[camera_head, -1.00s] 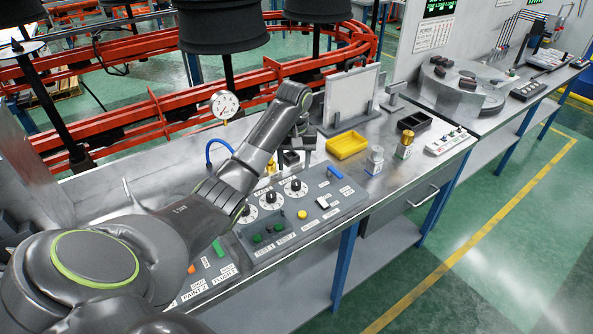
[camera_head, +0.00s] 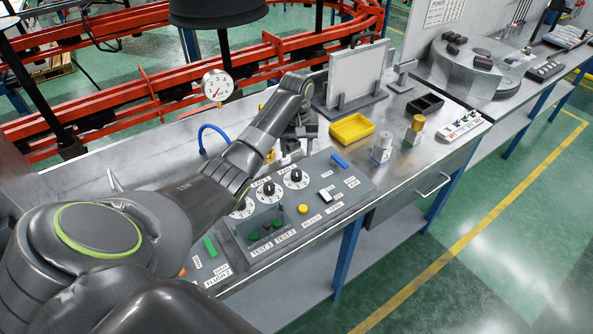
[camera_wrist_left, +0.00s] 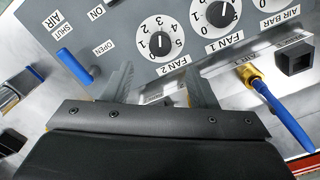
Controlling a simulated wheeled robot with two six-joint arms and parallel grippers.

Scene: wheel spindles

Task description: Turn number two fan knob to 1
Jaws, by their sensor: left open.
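The fan 2 knob (camera_wrist_left: 160,42) is a dark knob on a white dial numbered 0 to 5. In the head view the gripper (camera_head: 300,128) hangs behind the dials. The fan 1 knob (camera_wrist_left: 220,13) sits beside fan 2. My right gripper is out of view.
A blue air switch (camera_wrist_left: 73,62) and a brass fitting with a blue hose (camera_wrist_left: 285,115) flank the fingers. A yellow tray (camera_head: 352,129), a white board (camera_head: 357,75) and a pressure gauge (camera_head: 217,86) stand nearby. Green buttons (camera_head: 265,229) lie in front of the dials.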

